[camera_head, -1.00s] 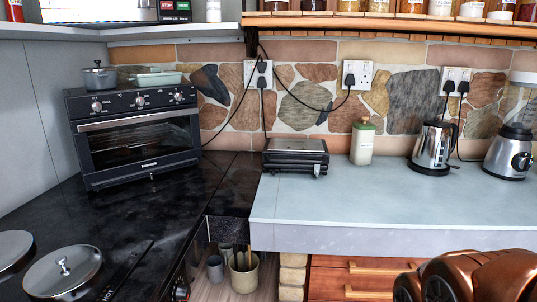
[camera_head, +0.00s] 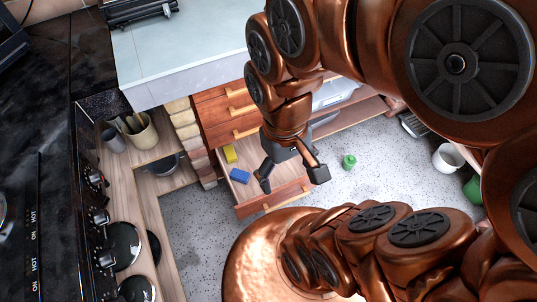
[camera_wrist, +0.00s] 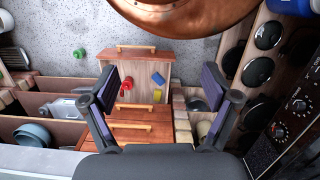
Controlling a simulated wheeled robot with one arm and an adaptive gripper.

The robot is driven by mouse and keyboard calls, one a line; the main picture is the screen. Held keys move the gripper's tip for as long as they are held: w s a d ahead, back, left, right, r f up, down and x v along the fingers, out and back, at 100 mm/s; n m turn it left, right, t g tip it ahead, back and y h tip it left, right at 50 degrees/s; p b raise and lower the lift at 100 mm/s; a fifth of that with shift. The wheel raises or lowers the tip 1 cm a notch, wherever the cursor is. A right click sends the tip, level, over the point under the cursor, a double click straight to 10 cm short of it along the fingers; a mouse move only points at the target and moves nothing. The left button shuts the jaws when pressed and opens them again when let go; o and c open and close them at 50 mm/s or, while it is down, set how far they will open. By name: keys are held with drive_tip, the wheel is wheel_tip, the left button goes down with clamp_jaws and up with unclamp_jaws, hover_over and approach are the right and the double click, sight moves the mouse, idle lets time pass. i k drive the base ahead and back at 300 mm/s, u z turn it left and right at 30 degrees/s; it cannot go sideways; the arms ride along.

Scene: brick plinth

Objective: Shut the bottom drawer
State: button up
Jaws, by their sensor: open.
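The bottom drawer (camera_head: 272,199) is pulled out from the wooden drawer unit below the counter. Its front and handle show in the wrist view (camera_wrist: 148,59). Inside lie a blue block (camera_head: 240,175), a yellow block (camera_head: 230,153) and, in the wrist view, a red item (camera_wrist: 125,87). My gripper (camera_head: 292,178) is open and empty, pointing down over the drawer in the head view. Its two fingers spread on either side of the drawer in the wrist view (camera_wrist: 161,85). Contact with the drawer cannot be told. The arm hides part of the drawer's right side.
The upper drawers (camera_head: 222,108) look shut. A green object (camera_head: 349,161) lies on the speckled floor right of the drawer. Shelves with pots (camera_head: 143,128) stand left, and a white bucket (camera_head: 447,158) stands far right. Floor in front of the drawer is partly covered by my base.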

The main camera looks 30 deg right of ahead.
sight(290, 179)
drive_tip(key=k, duration=1.1)
drive_tip(key=z, duration=0.8)
drive_tip(key=i, duration=0.85)
drive_tip(key=u, duration=0.65)
